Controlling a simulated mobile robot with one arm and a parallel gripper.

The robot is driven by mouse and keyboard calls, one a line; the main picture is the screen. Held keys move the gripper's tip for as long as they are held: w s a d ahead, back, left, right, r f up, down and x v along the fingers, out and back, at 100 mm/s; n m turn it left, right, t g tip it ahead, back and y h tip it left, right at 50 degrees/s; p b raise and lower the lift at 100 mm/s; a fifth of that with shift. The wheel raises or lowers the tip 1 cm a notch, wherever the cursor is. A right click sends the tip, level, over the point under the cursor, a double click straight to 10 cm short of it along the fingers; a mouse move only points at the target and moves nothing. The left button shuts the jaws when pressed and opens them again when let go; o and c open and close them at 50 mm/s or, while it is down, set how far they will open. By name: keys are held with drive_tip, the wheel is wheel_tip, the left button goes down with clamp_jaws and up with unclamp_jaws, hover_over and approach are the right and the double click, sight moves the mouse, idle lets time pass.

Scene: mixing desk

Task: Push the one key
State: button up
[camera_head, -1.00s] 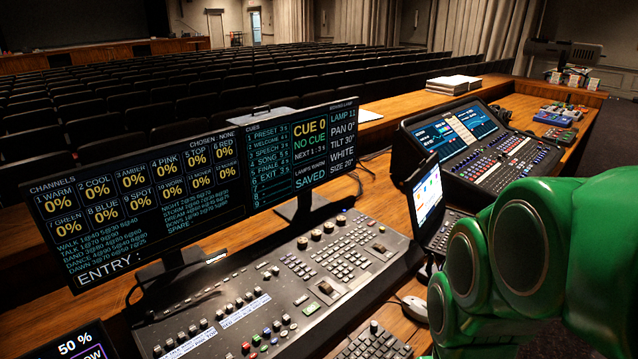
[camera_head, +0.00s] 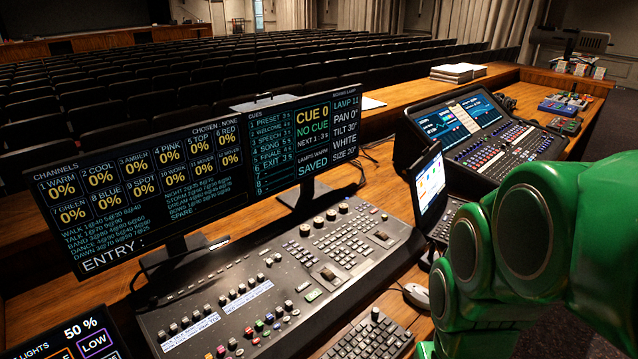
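The lighting console (camera_head: 290,285) lies on the wooden desk, with faders, small buttons and a keypad area (camera_head: 325,270). A dark computer keyboard (camera_head: 372,338) is at the bottom edge, partly cut off. The key marked one is too small to pick out on either. The wide monitor (camera_head: 150,190) behind the console shows all channels at 0%, an empty ENTRY line and CUE 0. My green arm fills the lower right. My gripper's fingers are outside the picture, so their state and distance from the keys do not show.
A laptop (camera_head: 430,185) and a second mixing console (camera_head: 490,145) stand to the right. A mouse (camera_head: 416,295) lies by the keyboard. A small touch panel (camera_head: 75,340) is at lower left. Papers (camera_head: 458,73) lie on the back ledge. Rows of seats are beyond.

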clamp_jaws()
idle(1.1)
